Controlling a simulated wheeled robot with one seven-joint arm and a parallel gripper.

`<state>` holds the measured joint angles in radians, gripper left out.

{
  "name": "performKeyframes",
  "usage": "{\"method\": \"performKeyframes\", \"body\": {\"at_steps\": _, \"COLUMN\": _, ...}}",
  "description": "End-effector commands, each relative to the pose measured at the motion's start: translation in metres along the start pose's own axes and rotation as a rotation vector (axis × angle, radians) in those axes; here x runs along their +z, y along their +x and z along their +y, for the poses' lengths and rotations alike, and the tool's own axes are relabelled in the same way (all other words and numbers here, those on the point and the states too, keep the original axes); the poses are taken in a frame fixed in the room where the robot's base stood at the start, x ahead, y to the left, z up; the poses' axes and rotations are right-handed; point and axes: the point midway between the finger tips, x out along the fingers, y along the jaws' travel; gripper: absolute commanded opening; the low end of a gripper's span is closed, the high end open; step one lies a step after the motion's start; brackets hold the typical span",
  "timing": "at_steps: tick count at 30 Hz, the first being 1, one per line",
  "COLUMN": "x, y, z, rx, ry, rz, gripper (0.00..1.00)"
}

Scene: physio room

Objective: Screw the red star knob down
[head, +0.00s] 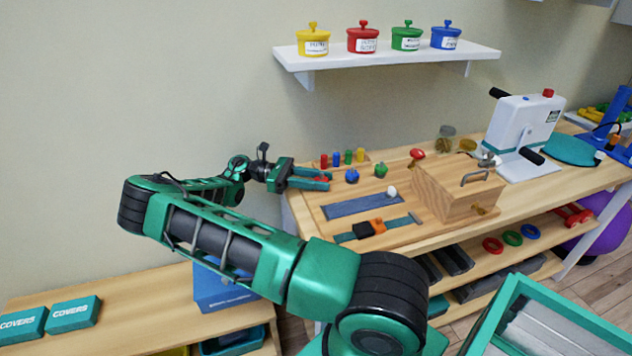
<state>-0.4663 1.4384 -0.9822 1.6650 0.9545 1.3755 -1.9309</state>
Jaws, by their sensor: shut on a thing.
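My gripper (328,180) reaches from the left over the left end of the wooden board on the workbench. Its green fingers are closed around the red star knob (321,179). Only a little red shows between the fingers, so the knob's lower part and what it sits on are hidden. I cannot tell how far down it is screwed. A blue star-shaped knob (352,176) stands just to the right of the fingertips, apart from them.
Behind are several coloured pegs (348,156). A blue strip (350,209) lies in front. A shelf (400,57) with lidded pots hangs above.

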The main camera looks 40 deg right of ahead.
Motion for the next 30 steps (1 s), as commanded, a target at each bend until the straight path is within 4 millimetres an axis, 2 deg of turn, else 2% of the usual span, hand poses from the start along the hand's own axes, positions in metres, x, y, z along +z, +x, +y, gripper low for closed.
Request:
{"method": "performKeyframes", "body": {"at_steps": 2, "x": 0.002, "y": -0.002, "z": 0.004, "rx": 0.013, "ry": 0.004, "rz": 0.001, "gripper": 0.1}}
{"method": "performKeyframes", "body": {"at_steps": 3, "x": 0.002, "y": -0.002, "z": 0.004, "rx": 0.013, "ry": 0.004, "rz": 0.001, "gripper": 0.34}}
{"method": "performKeyframes", "body": {"at_steps": 5, "x": 0.002, "y": -0.002, "z": 0.003, "rx": 0.011, "ry": 0.004, "rz": 0.001, "gripper": 0.49}}
{"method": "performKeyframes", "body": {"at_steps": 6, "x": 0.002, "y": -0.002, "z": 0.003, "rx": 0.01, "ry": 0.003, "rz": 0.001, "gripper": 0.51}}
{"method": "performKeyframes", "body": {"at_steps": 17, "x": 0.005, "y": -0.001, "z": 0.002, "rx": 0.006, "ry": 0.002, "rz": 0.0, "gripper": 0.51}}
{"method": "performKeyframes", "body": {"at_steps": 20, "x": 0.016, "y": -0.002, "z": 0.002, "rx": 0.007, "ry": 0.004, "rz": 0.0, "gripper": 0.51}}
{"method": "performKeyframes", "body": {"at_steps": 24, "x": 0.041, "y": -0.004, "z": 0.003, "rx": 0.009, "ry": 0.005, "rz": -0.001, "gripper": 0.51}}
{"method": "performKeyframes", "body": {"at_steps": 30, "x": 0.063, "y": -0.022, "z": -0.03, "rx": 0.011, "ry": 0.004, "rz": -0.002, "gripper": 0.51}}
